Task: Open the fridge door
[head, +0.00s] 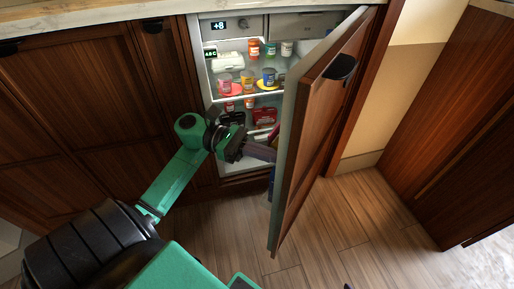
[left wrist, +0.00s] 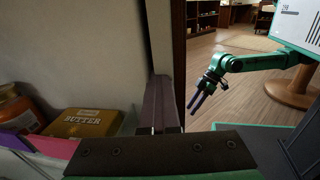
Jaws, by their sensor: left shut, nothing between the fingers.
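The fridge door (head: 322,120), wood-fronted with a dark handle (head: 341,68), stands open, swung out to the right. The lit fridge interior (head: 230,60) shows behind it. My left gripper (head: 268,151) is shut and empty, its fingers in the opening by the door's inner side; its tips are partly hidden by the door edge. In the left wrist view, the shut purple fingers (left wrist: 158,105) lie close to the door's pale inner face (left wrist: 80,50), near its free edge; contact is unclear. My right gripper (left wrist: 197,100) shows there too, open and empty, away from the door.
Fridge shelves hold jars, cups and a red item (head: 264,116). A butter box (left wrist: 82,123) and a jar (left wrist: 15,110) sit close to my left fingers. Wooden cabinets (head: 80,90) stand left of the fridge. The wooden floor (head: 345,225) beside the door is clear.

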